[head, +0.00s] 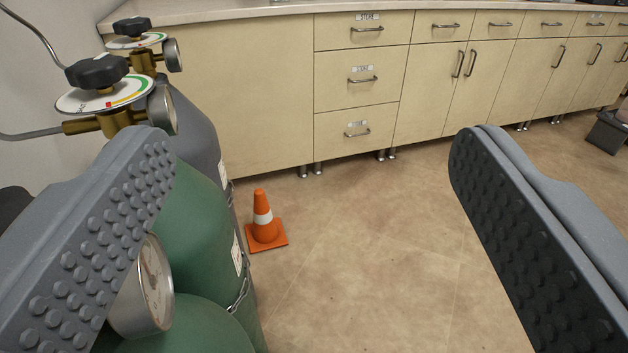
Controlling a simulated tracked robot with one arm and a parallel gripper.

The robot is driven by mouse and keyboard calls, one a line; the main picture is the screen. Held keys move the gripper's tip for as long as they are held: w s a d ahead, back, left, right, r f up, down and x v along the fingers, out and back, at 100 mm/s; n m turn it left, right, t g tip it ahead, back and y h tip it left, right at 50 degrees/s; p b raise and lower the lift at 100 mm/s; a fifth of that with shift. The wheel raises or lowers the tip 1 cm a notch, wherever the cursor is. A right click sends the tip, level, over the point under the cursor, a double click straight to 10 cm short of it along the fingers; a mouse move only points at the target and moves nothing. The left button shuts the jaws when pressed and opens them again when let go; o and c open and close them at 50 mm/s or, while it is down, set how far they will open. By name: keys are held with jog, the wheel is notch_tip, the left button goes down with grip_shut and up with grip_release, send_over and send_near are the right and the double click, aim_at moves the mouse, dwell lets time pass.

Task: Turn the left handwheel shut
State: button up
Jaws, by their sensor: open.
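A black handwheel (97,70) sits on a brass valve with a round white dial marked in red and green, at the upper left. A second black handwheel (132,26) sits on a similar valve farther back and slightly right. I cannot tell for sure which one is the left handwheel. My gripper (314,145) is wide open and empty, its studded fingers at both sides. Both handwheels appear above and beyond the left finger, outside the gap. The left finger hides part of the cylinders and a nearer pressure gauge (157,283); any handwheel there is not visible.
Green gas cylinders (200,235) and a grey one (197,125) stand at left with chains. An orange cone (262,215) stands on the floor beside them. Beige cabinets (260,85) line the back.

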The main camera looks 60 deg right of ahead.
dwell(0.3)
jog(key=w+a+f+n+t+y+b, duration=0.3)
jog(key=a+f+n+t+y+b, duration=0.35)
jog(key=n+y, duration=0.5)
jog(key=shift+m+t+y, duration=0.75)
jog(key=shift+t+y, duration=0.1)
jog(key=w, duration=0.4)
jog(key=w+r+b, duration=0.1)
jog(key=w, duration=0.4)
jog(key=w+d, duration=0.1)
jog(key=w, duration=0.3)
jog(key=shift+w+r, duration=0.15)
jog(key=shift+w, duration=0.15)
jog(key=c, duration=1)
